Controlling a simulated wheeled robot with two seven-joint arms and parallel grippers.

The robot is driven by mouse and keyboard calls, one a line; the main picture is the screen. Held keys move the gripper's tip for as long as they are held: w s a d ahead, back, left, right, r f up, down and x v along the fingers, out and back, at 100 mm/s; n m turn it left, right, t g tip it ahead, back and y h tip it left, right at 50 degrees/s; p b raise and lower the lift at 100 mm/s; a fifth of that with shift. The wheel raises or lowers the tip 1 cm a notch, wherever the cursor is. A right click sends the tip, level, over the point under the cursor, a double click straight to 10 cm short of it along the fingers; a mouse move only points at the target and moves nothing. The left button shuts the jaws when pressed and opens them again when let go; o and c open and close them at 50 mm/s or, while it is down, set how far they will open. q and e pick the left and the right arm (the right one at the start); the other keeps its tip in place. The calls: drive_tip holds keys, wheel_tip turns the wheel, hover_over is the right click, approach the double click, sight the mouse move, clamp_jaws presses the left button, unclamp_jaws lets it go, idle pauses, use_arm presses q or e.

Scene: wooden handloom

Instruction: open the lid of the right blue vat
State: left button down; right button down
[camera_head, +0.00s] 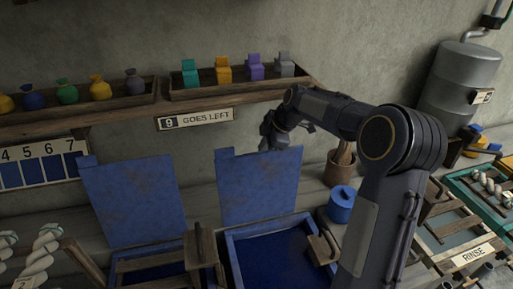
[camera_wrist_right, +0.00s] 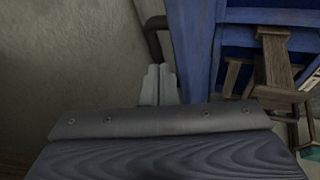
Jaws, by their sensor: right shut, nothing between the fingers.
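The right blue vat (camera_head: 232,262) has its blue lid (camera_head: 258,190) standing up, leaning back toward the wall. Dark blue liquid shows inside the vat. My right gripper (camera_head: 270,138) is shut and empty, close to the lid's top edge. Whether it touches the lid cannot be told. In the right wrist view the fingers (camera_wrist_right: 158,84) are together, and a blue panel (camera_wrist_right: 186,45) is just to their right. The left vat's lid (camera_head: 135,203) also stands up. My left gripper is not in view.
A shelf (camera_head: 120,115) with small sacks and coloured blocks runs above the lids. A small blue pot (camera_head: 341,204) and a brown cup (camera_head: 338,170) stand right of the vat. A wooden handle (camera_head: 322,247) is at the vat's right side. A RINSE tray (camera_head: 468,255) lies farther right.

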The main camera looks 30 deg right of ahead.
sight(293, 156)
drive_tip(key=s+d+b, duration=0.1)
drive_tip(key=s, duration=0.1)
drive_tip(key=s+d, duration=0.1)
drive_tip(key=s, duration=0.2)
drive_tip(key=s+d+b, duration=0.1)
drive_tip(key=s+d, duration=0.1)
drive_tip(key=shift+s+f+b, duration=0.1)
drive_tip(key=shift+s+b, duration=0.2)
drive_tip(key=shift+b, duration=0.05)
drive_tip(key=shift+s+d, duration=0.25)
drive_tip(key=shift+s, duration=0.25)
